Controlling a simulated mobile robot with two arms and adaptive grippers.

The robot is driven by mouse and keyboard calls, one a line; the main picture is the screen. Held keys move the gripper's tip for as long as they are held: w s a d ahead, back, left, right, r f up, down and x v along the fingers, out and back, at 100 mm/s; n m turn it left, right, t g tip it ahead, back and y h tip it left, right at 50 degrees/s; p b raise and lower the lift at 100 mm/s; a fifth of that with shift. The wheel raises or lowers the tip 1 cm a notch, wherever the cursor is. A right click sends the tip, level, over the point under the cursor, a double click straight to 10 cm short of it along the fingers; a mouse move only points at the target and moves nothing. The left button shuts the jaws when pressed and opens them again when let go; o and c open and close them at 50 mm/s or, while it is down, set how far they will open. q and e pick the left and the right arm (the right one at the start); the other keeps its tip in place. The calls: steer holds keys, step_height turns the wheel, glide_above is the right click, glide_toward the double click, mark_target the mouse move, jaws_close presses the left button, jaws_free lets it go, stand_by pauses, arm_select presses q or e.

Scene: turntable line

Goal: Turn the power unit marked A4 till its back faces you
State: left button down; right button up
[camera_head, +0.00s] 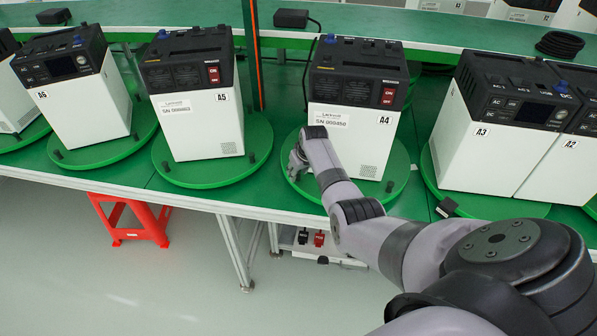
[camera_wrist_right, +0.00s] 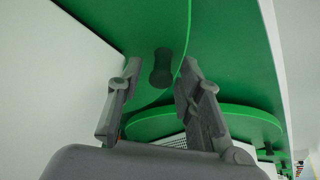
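The power unit marked A4 (camera_head: 352,135) stands upright on a round green turntable (camera_head: 396,172). The side towards me has a serial label, vents and a red switch; no display shows on it. A dark peg (camera_head: 389,186) stands at the turntable's right rim. My right gripper (camera_head: 296,162) is low at the turntable's left rim, beside the unit. In the right wrist view the gripper (camera_wrist_right: 161,68) is open, with a dark peg (camera_wrist_right: 161,76) showing between its fingertips, apart from both. My left gripper is not in view.
Units A5 (camera_head: 200,130), A6 (camera_head: 80,108) and A3 (camera_head: 482,145) stand on neighbouring turntables. A5 shows a red switch; A6 and A3 show displays. A small black connector (camera_head: 447,206) lies at the front edge. A red stool (camera_head: 130,219) stands on the floor.

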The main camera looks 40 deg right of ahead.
steer(key=v, duration=1.2)
stand_by(0.3)
stand_by(0.4)
